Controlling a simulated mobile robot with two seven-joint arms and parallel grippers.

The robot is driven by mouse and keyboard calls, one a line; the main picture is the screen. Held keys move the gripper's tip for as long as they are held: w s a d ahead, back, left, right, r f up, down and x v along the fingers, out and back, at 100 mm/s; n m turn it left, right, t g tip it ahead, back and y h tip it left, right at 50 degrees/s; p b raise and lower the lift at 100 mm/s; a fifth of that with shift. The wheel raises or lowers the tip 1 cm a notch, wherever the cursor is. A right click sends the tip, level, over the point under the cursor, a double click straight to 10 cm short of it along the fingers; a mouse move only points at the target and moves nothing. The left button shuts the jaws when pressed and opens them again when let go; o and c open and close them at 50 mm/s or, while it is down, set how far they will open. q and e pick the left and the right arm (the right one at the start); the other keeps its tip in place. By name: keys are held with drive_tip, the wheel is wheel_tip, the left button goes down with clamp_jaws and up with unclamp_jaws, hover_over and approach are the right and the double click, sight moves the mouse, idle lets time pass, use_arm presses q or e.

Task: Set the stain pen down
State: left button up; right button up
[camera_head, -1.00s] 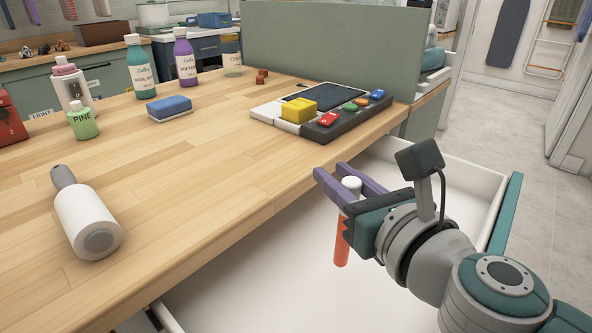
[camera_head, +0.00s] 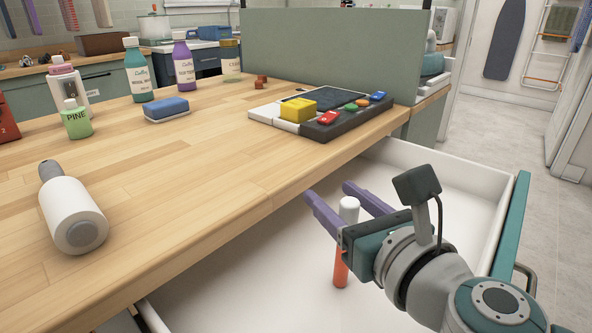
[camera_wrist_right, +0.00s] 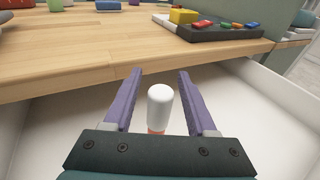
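The stain pen (camera_head: 347,211) has a white cap and an orange body. It is upright over the open white drawer (camera_head: 230,285), and I cannot tell whether its lower end rests on the drawer floor. My right gripper (camera_head: 328,191) is open, with its purple fingers apart on either side of the pen. In the right wrist view, the pen's white cap (camera_wrist_right: 160,103) shows between the two fingers (camera_wrist_right: 160,72), with gaps on both sides. The lower part of the pen is hidden there by the gripper body. My left gripper is not in view.
The wooden counter (camera_head: 190,200) lies left of the drawer. On it are a lint roller (camera_head: 70,210), a blue sponge (camera_head: 167,108), several bottles, and a dark button panel (camera_head: 345,124) with a yellow block (camera_head: 297,111). The drawer around the pen looks empty.

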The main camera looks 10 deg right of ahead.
drive_tip(key=shift+s+r+p, duration=0.1)
drive_tip(key=shift+r+p, duration=0.25)
drive_tip(key=v, duration=1.1)
drive_tip(key=shift+s, duration=0.4)
